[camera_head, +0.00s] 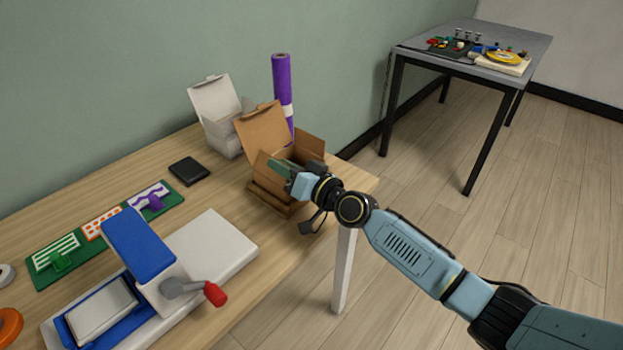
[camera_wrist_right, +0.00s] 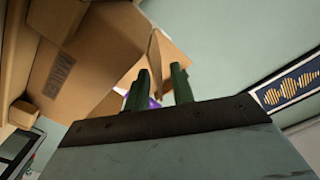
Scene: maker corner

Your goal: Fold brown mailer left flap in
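The brown mailer (camera_head: 262,132) stands open near the table's far right corner, its large panel raised at the back left. Another upright panel (camera_head: 310,146) shows on its right side. My right gripper (camera_head: 277,166) is over the mailer's open front, partly hiding its inside and left flap. In the right wrist view its two green fingers (camera_wrist_right: 158,92) are apart with nothing gripped between them. Brown cardboard of the mailer (camera_wrist_right: 105,50) fills the left and middle there, beyond the fingers; I cannot tell whether they touch it. My left gripper is not in view.
A white open box (camera_head: 214,105) and a purple roll (camera_head: 282,80) stand behind the mailer. A black square pad (camera_head: 188,171), a green board (camera_head: 75,245) and a blue-and-white press (camera_head: 150,250) lie to the left. A second table (camera_head: 420,60) stands apart.

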